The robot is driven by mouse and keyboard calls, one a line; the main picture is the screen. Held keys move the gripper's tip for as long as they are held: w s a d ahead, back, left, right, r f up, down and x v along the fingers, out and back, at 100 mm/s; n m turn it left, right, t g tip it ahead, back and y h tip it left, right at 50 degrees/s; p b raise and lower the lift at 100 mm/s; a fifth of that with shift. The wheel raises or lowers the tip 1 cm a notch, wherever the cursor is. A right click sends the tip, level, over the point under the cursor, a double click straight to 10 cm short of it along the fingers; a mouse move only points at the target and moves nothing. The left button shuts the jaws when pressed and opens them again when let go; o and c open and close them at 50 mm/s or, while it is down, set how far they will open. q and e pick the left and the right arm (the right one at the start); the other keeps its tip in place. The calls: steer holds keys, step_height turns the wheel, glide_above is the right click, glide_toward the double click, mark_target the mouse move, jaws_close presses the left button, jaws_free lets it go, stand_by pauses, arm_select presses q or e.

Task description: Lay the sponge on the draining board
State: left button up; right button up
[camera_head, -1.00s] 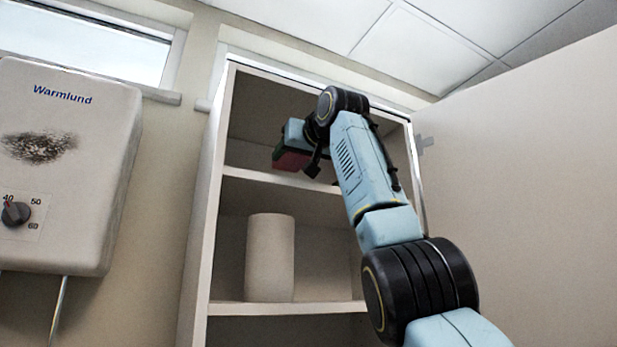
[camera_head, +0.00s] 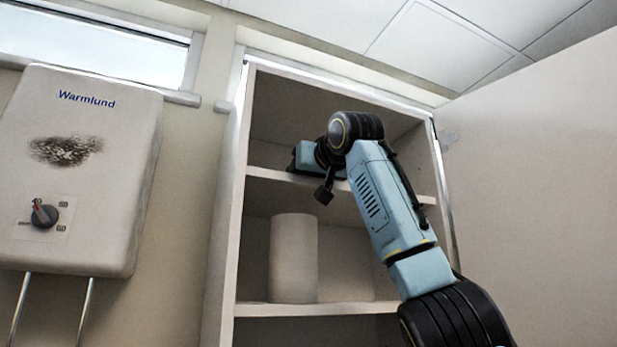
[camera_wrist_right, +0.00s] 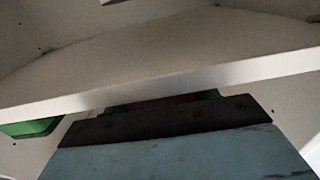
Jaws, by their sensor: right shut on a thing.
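My right arm reaches up to the open tall cupboard (camera_head: 243,200), and my right gripper (camera_head: 303,160) is at the height of its upper shelf board. In the right wrist view the gripper (camera_wrist_right: 165,118) is shut on a dark red thing with green edges (camera_wrist_right: 160,101), perhaps the sponge; only a thin strip of it shows. The fingertips are hidden there, and the held thing is hidden in the head view. The pale shelf board (camera_wrist_right: 190,85) crosses the wrist view close to the gripper. The draining board and my left gripper are not in view.
A pale cylinder (camera_head: 293,258) stands on the lower shelf. A water heater (camera_head: 80,165) hangs on the wall at left. A large pale panel (camera_head: 545,190) stands at right, beside the cupboard. Another green thing (camera_wrist_right: 30,128) shows at left in the wrist view.

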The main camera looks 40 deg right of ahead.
steer(key=shift+s+d+f+b, duration=0.1)
steer(key=shift+s+f+b, duration=0.15)
steer(key=shift+s+b, duration=0.05)
steer(key=o, duration=0.9)
steer(key=shift+w, duration=0.25)
steer(key=shift+o, duration=0.2)
steer(key=shift+s, duration=0.15)
